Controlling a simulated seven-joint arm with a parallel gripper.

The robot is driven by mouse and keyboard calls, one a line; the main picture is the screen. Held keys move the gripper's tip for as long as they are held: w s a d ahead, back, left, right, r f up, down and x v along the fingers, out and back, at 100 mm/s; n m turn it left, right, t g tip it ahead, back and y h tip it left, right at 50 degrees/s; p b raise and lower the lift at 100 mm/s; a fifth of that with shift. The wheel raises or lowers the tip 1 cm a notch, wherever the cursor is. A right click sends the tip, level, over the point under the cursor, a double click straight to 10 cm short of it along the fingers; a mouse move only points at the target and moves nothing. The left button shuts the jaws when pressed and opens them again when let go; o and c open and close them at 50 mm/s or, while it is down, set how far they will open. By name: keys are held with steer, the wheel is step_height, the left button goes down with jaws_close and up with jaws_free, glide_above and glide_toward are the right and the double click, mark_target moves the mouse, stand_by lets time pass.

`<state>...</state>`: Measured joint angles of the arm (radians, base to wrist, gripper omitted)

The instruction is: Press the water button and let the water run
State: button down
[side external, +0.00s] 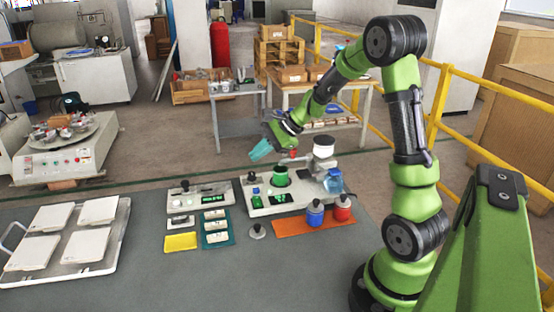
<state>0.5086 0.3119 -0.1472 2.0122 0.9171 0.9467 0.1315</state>
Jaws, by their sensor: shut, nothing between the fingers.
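A white bench device (292,209) with a green display (283,199) stands on the grey table. It carries a green cup (281,177), a white round-topped part (324,148) and a clear blue vessel (333,182). A small green part (256,194) shows at its front left; I cannot tell if it is the water button. My gripper (260,151) has light-blue fingers, is shut and empty, and is above and a little left of the green cup, apparently apart from the device. No running water can be made out.
A smaller display box (186,196), a yellow pad (181,242) and a teal tray (217,241) lie left of the device. Blue (315,215) and red (342,210) bottles stand on an orange mat (289,227). A tray of white tiles (112,257) is far left. The front table is clear.

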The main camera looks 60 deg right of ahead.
mark_target(256, 191)
steer(key=shift+w+r, duration=0.1)
steer(key=shift+r, duration=0.1)
steer(key=shift+f, duration=4.45)
steer(key=shift+f, duration=0.15)
steer(key=shift+f, duration=0.25)
steer(key=shift+f, duration=0.45)
steer(key=shift+r, duration=0.9)
